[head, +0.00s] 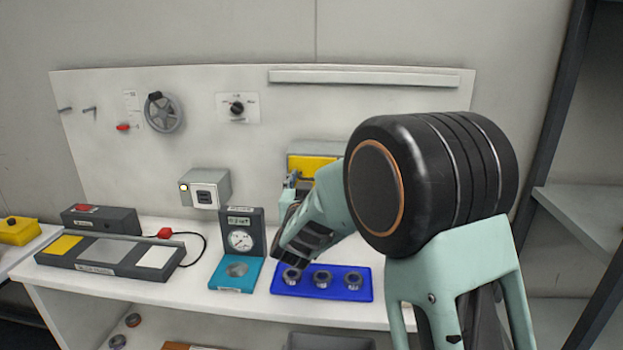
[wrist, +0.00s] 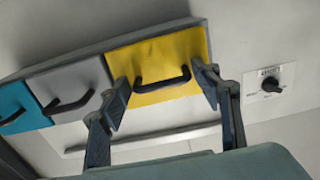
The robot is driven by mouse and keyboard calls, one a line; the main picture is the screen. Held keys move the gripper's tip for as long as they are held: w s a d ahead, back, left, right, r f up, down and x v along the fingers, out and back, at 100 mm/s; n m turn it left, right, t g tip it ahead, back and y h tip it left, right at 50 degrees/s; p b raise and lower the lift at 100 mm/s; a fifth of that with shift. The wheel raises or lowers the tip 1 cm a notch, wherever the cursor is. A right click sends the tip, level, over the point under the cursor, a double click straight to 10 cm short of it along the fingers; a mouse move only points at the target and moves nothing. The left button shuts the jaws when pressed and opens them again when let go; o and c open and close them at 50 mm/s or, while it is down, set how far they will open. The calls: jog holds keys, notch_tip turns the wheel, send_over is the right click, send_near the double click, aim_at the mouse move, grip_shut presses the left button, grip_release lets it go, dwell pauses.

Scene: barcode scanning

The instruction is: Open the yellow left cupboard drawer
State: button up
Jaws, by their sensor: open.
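The yellow drawer (wrist: 160,58) with its black bar handle (wrist: 163,84) is in the upper middle of the wrist view and looks closed. It also shows in the head view (head: 309,166), on the grey cupboard (head: 318,145), partly hidden by my arm. My gripper (wrist: 163,88) is open and empty, facing the drawer. In the wrist view its fingers appear on either side of the handle, one left and one right. I cannot tell how near they are in depth; no contact is visible.
A grey drawer (wrist: 72,90) and a teal drawer (wrist: 18,106) sit left of the yellow one in the wrist view. A knob panel (wrist: 270,88) is at right. Below in the head view are a blue tray (head: 345,293), a gauge stand (head: 240,220) and a grey box (head: 205,187).

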jog(key=c, duration=1.4)
jog(key=s+b, duration=0.2)
jog(key=s, duration=0.6)
jog(key=shift+s+a, duration=0.1)
jog(key=shift+c, duration=0.2)
jog(key=o, duration=1.4)
jog(key=shift+o, duration=0.2)
